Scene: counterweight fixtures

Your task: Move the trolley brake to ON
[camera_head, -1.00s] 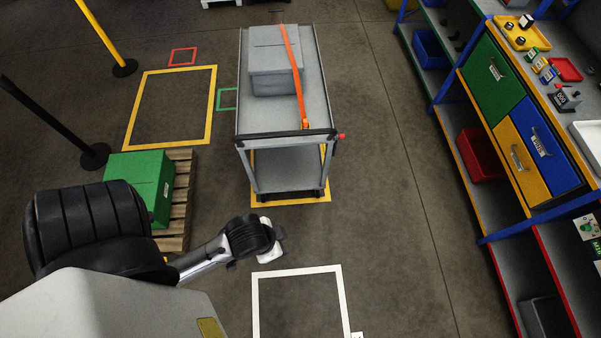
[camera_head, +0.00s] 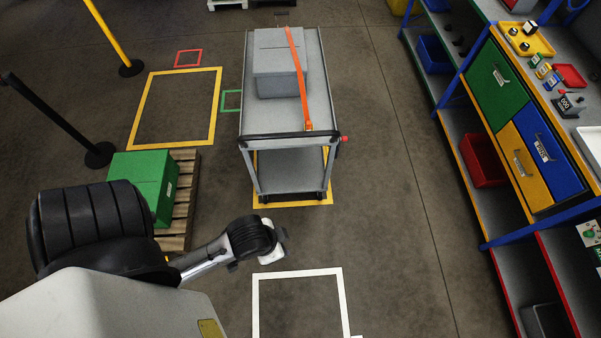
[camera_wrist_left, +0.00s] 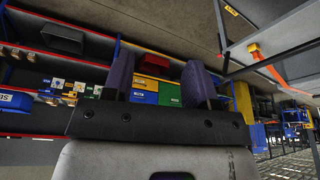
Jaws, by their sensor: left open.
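The grey trolley (camera_head: 272,115) stands upright on the floor ahead, with a dark handle bar (camera_head: 275,139) across its near end. A small red knob (camera_head: 343,139) sticks out at the right of this bar; I cannot tell whether it is the brake or read any ON marking. My left gripper (camera_head: 272,243) is short of the trolley's near end, low and apart from it. In the left wrist view, its two purple fingers (camera_wrist_left: 159,78) are spread with nothing between them. Part of the trolley (camera_wrist_left: 285,35) shows there at the upper right. My right gripper is out of view.
A grey box (camera_head: 278,65) under an orange strap (camera_head: 298,75) sits on the trolley. A green box (camera_head: 140,180) on a wooden pallet (camera_head: 183,205) stands at left. Barrier posts (camera_head: 55,118) are beyond it. A workbench with drawers (camera_head: 545,150) lines the right. The floor between is clear.

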